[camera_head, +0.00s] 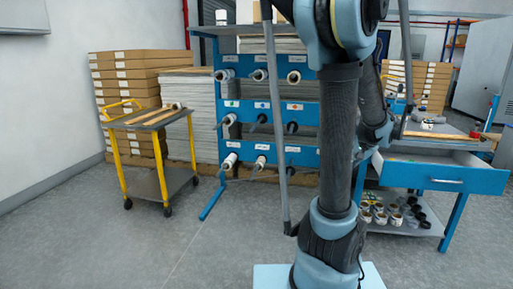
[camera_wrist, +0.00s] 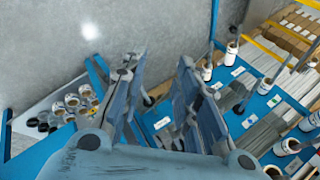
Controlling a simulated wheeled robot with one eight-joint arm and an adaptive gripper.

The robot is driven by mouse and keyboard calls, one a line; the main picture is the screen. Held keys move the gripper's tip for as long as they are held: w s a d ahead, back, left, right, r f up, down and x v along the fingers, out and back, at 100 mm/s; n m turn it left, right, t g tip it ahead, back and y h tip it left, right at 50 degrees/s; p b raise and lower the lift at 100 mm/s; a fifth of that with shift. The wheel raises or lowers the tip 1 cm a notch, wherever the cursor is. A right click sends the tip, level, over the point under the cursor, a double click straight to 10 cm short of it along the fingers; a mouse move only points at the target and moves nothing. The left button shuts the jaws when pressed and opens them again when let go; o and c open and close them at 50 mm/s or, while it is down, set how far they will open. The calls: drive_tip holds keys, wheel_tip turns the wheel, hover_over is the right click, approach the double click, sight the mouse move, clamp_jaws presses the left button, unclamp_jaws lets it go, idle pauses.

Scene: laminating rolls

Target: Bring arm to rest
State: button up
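My gripper (camera_wrist: 160,60) shows in the wrist view with its two fingers spread apart and a gap between them. It is open, and I see nothing held in the gap. In the head view my arm rises upright in front of the scene and bends at the top of the picture. I cannot clearly make out the gripper there.
A blue rack (camera_head: 265,115) with white rolls stands behind my arm. A yellow-framed cart (camera_head: 155,150) with a roll on top stands left. At right, a blue workbench has its drawer (camera_head: 445,178) pulled open, with several rolls (camera_head: 393,215) below. Floor (camera_head: 130,245) at front left is clear.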

drive_tip(key=s+a+f+n+g+h, duration=0.1)
drive_tip(key=s+a+f+n+g, duration=0.2)
drive_tip(key=s+a, duration=0.75)
drive_tip(key=s+a+f+n+h, duration=0.2)
drive_tip(key=s+a+f+n, duration=0.2)
drive_tip(key=s, duration=0.6)
drive_tip(key=shift+s+a+f+n+g+h, duration=0.15)
drive_tip(key=shift+s+a+n+g+h, duration=0.2)
drive_tip(key=shift+a+n, duration=0.65)
drive_tip(key=shift+w, duration=0.1)
